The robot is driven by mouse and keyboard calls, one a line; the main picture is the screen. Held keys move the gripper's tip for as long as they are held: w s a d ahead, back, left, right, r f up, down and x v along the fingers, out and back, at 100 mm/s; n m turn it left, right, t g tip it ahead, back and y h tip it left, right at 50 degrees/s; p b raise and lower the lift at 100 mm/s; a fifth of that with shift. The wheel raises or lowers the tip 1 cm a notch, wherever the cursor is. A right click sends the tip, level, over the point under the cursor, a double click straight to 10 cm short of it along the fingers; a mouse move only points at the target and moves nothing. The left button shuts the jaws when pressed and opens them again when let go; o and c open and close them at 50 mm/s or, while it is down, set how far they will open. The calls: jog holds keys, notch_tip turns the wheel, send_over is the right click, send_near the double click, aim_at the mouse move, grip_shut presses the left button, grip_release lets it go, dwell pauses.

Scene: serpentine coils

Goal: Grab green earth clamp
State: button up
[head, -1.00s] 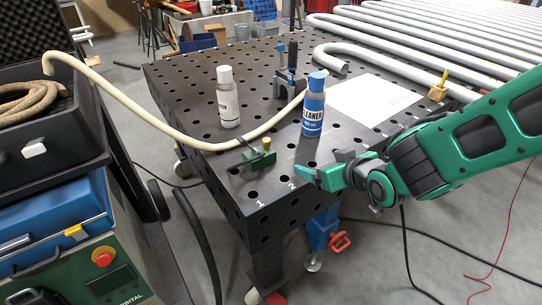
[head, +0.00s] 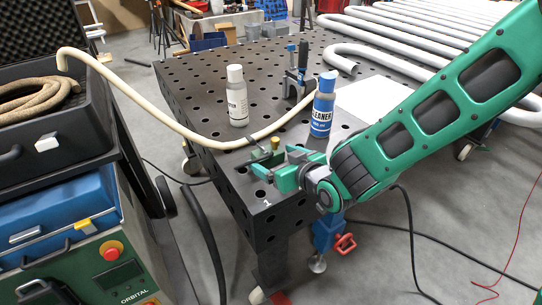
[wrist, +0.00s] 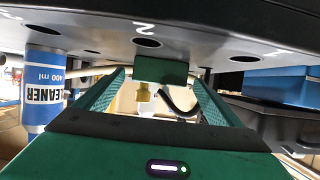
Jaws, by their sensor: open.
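The green earth clamp (head: 264,157), with a brass-coloured knob, sits on the perforated dark table (head: 200,110) near its front corner. My gripper partly hides it in the head view. My gripper (head: 281,169) is open at the clamp, low over the table top. In the wrist view, which looks upside down, the clamp's green block (wrist: 160,71) shows between the two green fingers of my gripper (wrist: 160,84). A gap shows at each side of the block; the fingers do not look closed on it.
A blue cleaner bottle (head: 323,105) stands close behind my gripper, and a grey-white bottle (head: 237,97) stands farther left. A beige hose (head: 150,118) runs across the table just behind the clamp. A blue-black clamp stand (head: 296,78) is farther back.

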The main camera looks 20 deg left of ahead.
aim_at(272, 155)
jog(key=shift+x, duration=1.95)
jog(key=shift+c, duration=0.5)
jog(key=shift+w+r, duration=0.1)
jog(key=shift+r, duration=0.05)
jog(key=c, duration=1.7)
jog(key=shift+r, duration=0.1)
